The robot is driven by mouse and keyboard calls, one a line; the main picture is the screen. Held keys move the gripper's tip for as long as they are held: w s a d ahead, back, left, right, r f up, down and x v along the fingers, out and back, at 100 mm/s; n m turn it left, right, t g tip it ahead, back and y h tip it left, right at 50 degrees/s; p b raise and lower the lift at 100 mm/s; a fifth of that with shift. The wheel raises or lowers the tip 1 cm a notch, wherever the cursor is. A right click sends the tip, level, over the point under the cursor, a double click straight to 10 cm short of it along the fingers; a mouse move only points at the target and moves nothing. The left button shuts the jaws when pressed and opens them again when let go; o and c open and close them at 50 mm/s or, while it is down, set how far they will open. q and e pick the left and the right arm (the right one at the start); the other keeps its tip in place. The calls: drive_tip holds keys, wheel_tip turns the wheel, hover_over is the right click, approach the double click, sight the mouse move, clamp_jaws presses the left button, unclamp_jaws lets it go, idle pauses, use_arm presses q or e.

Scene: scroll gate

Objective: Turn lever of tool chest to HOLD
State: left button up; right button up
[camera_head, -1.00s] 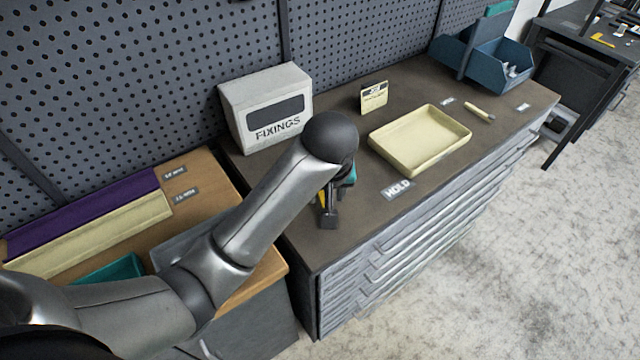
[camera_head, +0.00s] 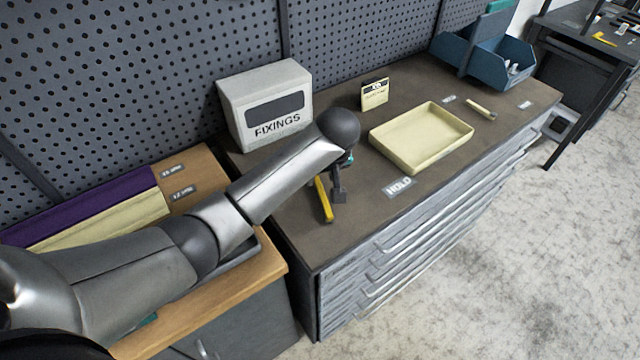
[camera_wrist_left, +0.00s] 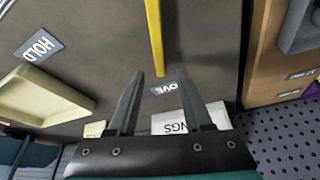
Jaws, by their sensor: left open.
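The tool chest (camera_head: 300,235) has a brown top and several grey drawers. A yellow lever bar (camera_head: 324,203) lies on its top near the left end. The HOLD label (camera_head: 398,187) is to the right of the bar. My left gripper (camera_head: 338,188) is open just right of the bar, partly hidden by its wrist. In the left wrist view, the lever bar (camera_wrist_left: 154,35) ends in line with the gap between the open fingertips (camera_wrist_left: 160,72). I cannot tell if they touch. A partly hidden label (camera_wrist_left: 166,88) reads "OVE"; the HOLD label (camera_wrist_left: 38,46) is at upper left.
A FIXINGS box (camera_head: 265,105) stands behind the bar. A cream tray (camera_head: 420,137), a small card (camera_head: 375,94) and a yellow-handled tool (camera_head: 481,109) are to the right. A blue bin (camera_head: 497,65) is at the far end. A wooden bench (camera_head: 250,280) adjoins on the left.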

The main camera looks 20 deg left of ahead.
sight(319, 185)
use_arm(q)
drive_tip(key=shift+b+x, duration=0.4)
drive_tip(key=shift+x, duration=1.75)
clamp_jaws()
drive_tip(key=shift+s, duration=0.1)
